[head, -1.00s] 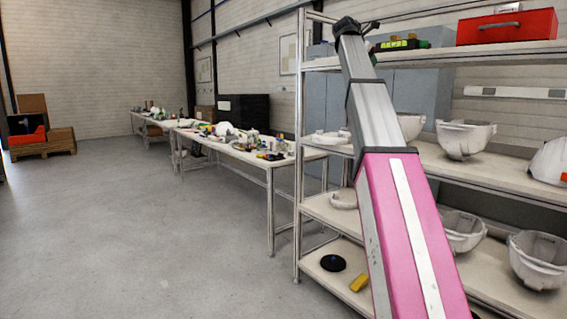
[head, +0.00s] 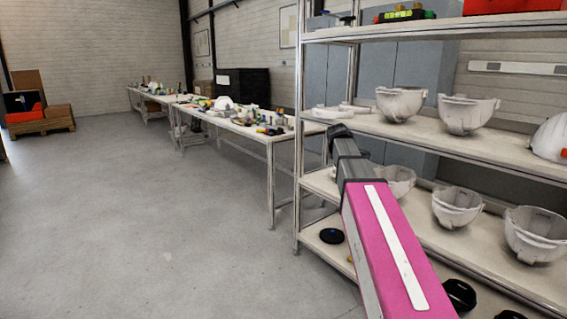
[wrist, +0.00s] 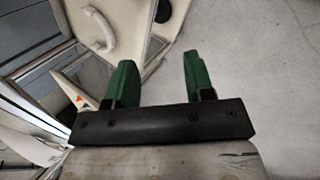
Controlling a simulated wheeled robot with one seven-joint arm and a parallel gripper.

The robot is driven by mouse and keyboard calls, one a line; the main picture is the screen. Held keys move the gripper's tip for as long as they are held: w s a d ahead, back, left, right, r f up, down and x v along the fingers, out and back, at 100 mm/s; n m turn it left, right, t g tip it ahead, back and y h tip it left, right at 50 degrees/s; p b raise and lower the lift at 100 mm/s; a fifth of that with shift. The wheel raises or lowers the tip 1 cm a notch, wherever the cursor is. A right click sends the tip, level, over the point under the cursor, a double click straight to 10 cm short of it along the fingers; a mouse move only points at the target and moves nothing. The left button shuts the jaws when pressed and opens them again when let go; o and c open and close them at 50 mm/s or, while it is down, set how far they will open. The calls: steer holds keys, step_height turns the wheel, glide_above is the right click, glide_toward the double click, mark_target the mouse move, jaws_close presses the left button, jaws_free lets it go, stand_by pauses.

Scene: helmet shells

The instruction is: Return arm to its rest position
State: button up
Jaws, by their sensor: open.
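My gripper (wrist: 160,62) shows in the wrist view with two green fingers spread apart and nothing between them. Grey floor lies beyond and to the right of the fingers, and shelving fills the left of that view. In the head view my pink and grey arm reaches up beside the shelf rack, and its fingers cannot be made out there. White helmet shells stand on the middle shelf, including one left shell (head: 401,103) and one to its right (head: 467,113). More shells (head: 458,207) stand on the shelf below. No shell is in my gripper.
The metal rack's front post (head: 298,130) stands close to the left of my arm. A red box (head: 510,6) is on the top shelf. A long cluttered table (head: 262,140) runs behind the rack. Open floor (head: 150,220) spreads to the left.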

steer(key=s+a+f+m+g+y, duration=0.2)
steer(key=s+f+m, duration=0.4)
steer(key=s+f, duration=0.8)
steer(key=s+a+f+m+g+y, duration=0.2)
steer(key=s+a+f+m, duration=0.2)
steer(key=s+f, duration=0.9)
step_height(320, 180, down, 6)
steer(key=m, duration=0.2)
steer(key=shift+s+a+r+m, duration=0.15)
steer(key=shift+s+a+m, duration=0.15)
steer(key=shift+s, duration=0.1)
